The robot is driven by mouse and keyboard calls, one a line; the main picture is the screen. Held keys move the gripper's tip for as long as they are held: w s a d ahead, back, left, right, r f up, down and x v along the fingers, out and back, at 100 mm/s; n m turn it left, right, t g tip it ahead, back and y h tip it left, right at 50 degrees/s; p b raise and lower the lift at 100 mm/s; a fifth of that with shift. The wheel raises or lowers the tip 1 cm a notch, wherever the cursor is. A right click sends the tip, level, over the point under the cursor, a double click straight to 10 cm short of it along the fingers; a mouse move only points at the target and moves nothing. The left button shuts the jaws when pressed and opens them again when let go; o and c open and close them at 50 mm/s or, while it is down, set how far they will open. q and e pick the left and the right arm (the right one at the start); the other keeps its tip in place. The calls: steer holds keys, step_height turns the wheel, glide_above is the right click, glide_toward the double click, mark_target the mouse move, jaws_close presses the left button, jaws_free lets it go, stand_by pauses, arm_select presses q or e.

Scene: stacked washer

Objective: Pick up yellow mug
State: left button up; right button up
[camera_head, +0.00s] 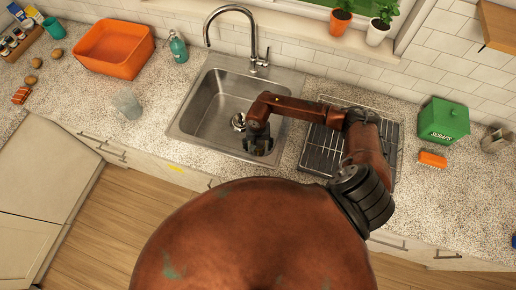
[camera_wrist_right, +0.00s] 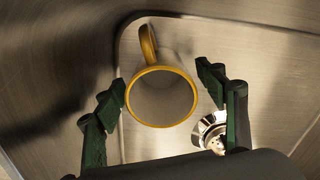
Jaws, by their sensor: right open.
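The yellow mug (camera_wrist_right: 162,98) shows in the right wrist view inside the metal sink. It has a yellow rim and yellow handle, with a pale inside; its open mouth faces the camera and the handle points to the top of the picture. My right gripper (camera_wrist_right: 161,78) is open, with one dark green finger on each side of the mug and visible gaps between. In the head view my right gripper (camera_head: 258,147) reaches down into the sink, and I cannot make out the mug there. My left gripper is not in view.
The sink (camera_head: 186,122) has raised walls and a tall faucet (camera_head: 252,45) behind. A metal drain part (camera_wrist_right: 209,131) lies near the right finger. A dish rack (camera_head: 318,150) stands right of the sink. A clear glass (camera_head: 127,105) and an orange tub (camera_head: 112,62) stand left.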

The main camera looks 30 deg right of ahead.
steer(key=shift+c, duration=0.3)
steer(key=c, duration=1.4)
